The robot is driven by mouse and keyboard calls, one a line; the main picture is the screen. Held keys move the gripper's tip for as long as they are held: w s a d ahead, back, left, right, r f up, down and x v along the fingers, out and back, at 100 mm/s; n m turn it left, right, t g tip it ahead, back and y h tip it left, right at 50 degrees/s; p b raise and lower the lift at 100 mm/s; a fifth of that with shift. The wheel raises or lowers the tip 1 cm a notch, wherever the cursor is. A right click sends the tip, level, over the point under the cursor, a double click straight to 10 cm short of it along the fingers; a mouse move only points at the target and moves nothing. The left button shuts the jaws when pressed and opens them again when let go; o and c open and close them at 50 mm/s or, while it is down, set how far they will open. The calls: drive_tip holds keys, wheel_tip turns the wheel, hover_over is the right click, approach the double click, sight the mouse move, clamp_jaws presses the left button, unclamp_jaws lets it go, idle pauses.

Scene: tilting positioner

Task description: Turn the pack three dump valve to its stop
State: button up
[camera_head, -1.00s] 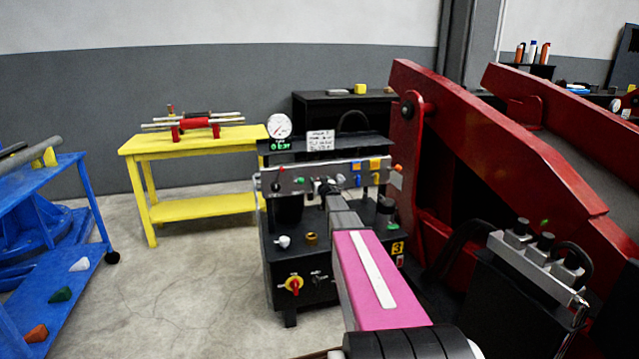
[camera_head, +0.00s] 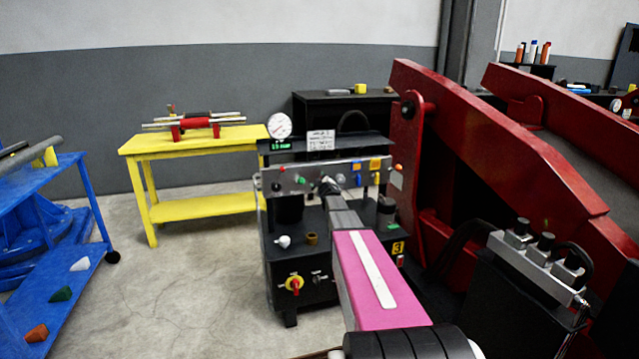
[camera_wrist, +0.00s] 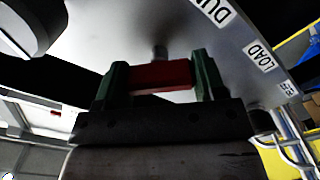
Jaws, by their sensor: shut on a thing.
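The pack three unit (camera_head: 290,262) is a black cabinet with a yellow "3" label (camera_head: 398,247), in the middle of the head view. Its grey valve panel (camera_head: 290,178) carries several coloured knobs. In the wrist view, the red valve handle (camera_wrist: 160,76) lies between the green fingers of my gripper (camera_wrist: 160,88), which is shut on it. A grey stem shows behind the handle. The panel there (camera_wrist: 200,45) bears a label starting "DU", partly cut off, and one reading "LOAD". In the head view my arm hides most of my gripper (camera_head: 328,186).
A round gauge (camera_head: 279,126) and a green-lit display (camera_head: 281,146) stand above the panel. A red-yellow knob (camera_head: 294,283) sits on the cabinet's front. A large red frame (camera_head: 500,150) rises close on the right. A yellow table (camera_head: 195,145) and blue bench (camera_head: 60,200) stand left, with clear floor between.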

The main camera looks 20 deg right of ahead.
drive_tip(key=n, duration=0.4)
drive_tip(key=shift+n, duration=0.3)
drive_tip(key=n, duration=0.4)
drive_tip(key=shift+f, duration=0.1)
drive_tip(key=shift+a, duration=0.1)
drive_tip(key=o, duration=0.9)
drive_tip(key=s, duration=1.1)
